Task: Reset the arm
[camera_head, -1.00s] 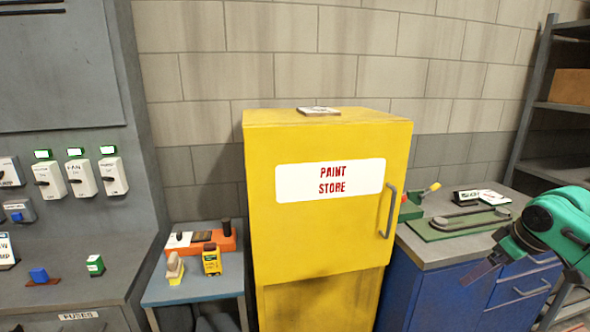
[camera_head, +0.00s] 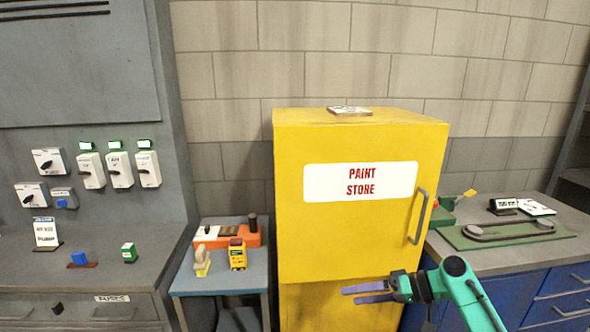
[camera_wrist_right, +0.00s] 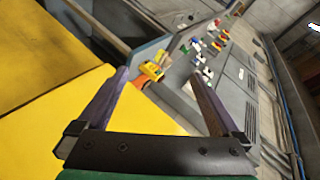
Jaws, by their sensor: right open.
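My right gripper (camera_head: 368,294) is in front of the lower part of the yellow paint store cabinet (camera_head: 300,240), with its fingers pointing left. It is open and empty. In the right wrist view its two fingers (camera_wrist_right: 155,95) stand wide apart with nothing between them. The cabinet also fills the left of that view (camera_wrist_right: 50,125). The green right arm (camera_head: 470,290) comes in from the bottom right. My left gripper is in neither view.
A small table (camera_head: 205,282) left of the cabinet holds an orange tool and a yellow device (camera_head: 237,254). A grey switch panel (camera_head: 100,120) stands at the left. A blue bench with a grey top (camera_head: 480,265) stands right of the cabinet, whose grey handle (camera_head: 417,216) sticks out.

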